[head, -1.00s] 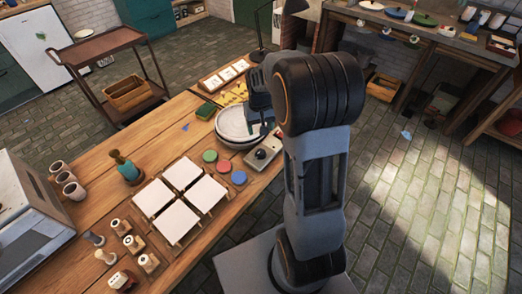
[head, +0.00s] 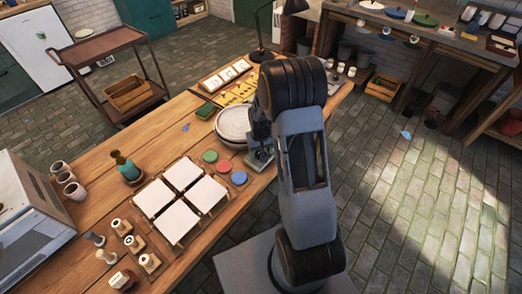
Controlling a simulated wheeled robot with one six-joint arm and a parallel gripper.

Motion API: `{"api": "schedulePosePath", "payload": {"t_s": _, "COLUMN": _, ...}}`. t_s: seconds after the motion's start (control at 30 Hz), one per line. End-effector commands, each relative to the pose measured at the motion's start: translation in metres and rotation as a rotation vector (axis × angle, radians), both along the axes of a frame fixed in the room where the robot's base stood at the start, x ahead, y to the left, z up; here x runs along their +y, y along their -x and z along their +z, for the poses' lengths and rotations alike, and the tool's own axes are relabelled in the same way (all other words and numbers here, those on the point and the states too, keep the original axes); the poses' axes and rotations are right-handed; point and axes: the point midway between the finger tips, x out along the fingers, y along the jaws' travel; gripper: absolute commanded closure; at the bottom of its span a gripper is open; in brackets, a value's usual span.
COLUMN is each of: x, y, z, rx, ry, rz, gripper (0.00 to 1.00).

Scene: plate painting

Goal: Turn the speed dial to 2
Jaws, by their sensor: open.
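The speed dial's small grey control box (head: 259,167) sits on the wooden table, right of the coloured discs and in front of the round grey wheel (head: 232,124). My gripper (head: 258,150) is directly above the box, pointing down, with its fingers at or just over the dial. The dial knob is hidden behind the gripper, so its setting cannot be read. I cannot tell whether the fingers touch the knob. The gripper is open.
Green, red and blue discs (head: 224,166) lie just left of the box. White square tiles (head: 183,173) lie further left.

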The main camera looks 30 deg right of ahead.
Motion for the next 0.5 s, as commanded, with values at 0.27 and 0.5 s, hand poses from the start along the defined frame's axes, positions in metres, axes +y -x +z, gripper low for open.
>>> {"api": "schedulePosePath", "payload": {"t_s": 0.27, "x": 0.0002, "y": 0.0, "z": -0.0004, "rx": 0.0, "ry": 0.0, "rz": 0.0, "gripper": 0.39}}
{"api": "schedulePosePath", "payload": {"t_s": 0.5, "x": 0.0002, "y": 0.0, "z": -0.0002, "rx": 0.0, "ry": 0.0, "rz": 0.0, "gripper": 0.62}}
